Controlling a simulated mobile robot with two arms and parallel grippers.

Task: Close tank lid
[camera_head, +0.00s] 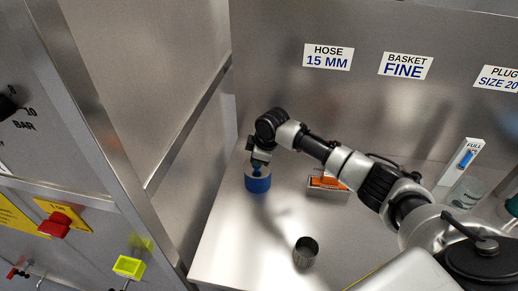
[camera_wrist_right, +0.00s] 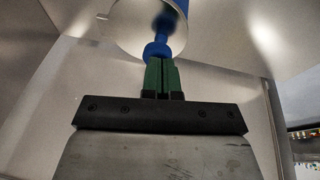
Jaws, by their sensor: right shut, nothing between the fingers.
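A small blue tank (camera_head: 258,184) stands on the bench at the left. It has a pale round lid with a blue knob, and the lid (camera_wrist_right: 125,22) and knob (camera_wrist_right: 158,50) show larger in the right wrist view. My right gripper (camera_head: 259,165) is over the tank. In the wrist view its green fingers (camera_wrist_right: 160,68) are shut and empty, with their tips right at the knob; I cannot tell whether they touch it. The gripper partly hides the lid in the head view, so I cannot tell how the lid sits. My left gripper is out of view.
A dark metal cup (camera_head: 306,252) stands at the bench's front. An orange item in a holder (camera_head: 327,186) is behind my right arm. Glassware (camera_head: 467,191) stands at the right. A steel wall panel (camera_head: 140,80) bounds the left. Bench space around the cup is clear.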

